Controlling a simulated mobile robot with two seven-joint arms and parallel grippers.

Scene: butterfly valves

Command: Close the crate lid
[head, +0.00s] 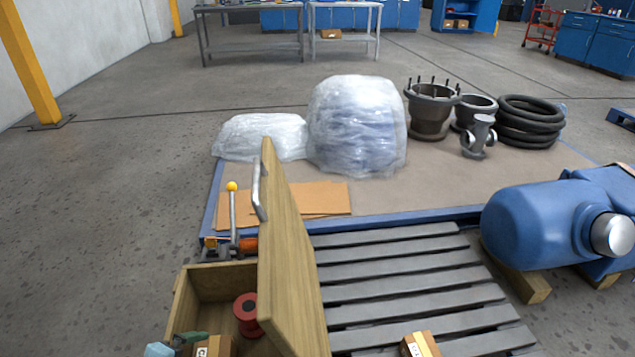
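The wooden crate (181,300) stands at the bottom left of the head view, with its near part cut off by the frame. Its wooden lid (290,265) is open and stands nearly upright along the crate's right side, leaning slightly. A metal bar handle (258,190) is on the lid's left face. Inside the crate are a red spool (246,312), a cardboard box (215,347) and a greenish tool-like item (188,338). Neither of my grippers is in view.
A grey slatted pallet (400,280) lies right of the lid, with a small box (420,345) on it. A lever with a yellow knob (232,187) stands behind the crate. A blue motor (545,222) is at right. Wrapped bundles (355,125) and pipe fittings (432,110) sit behind.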

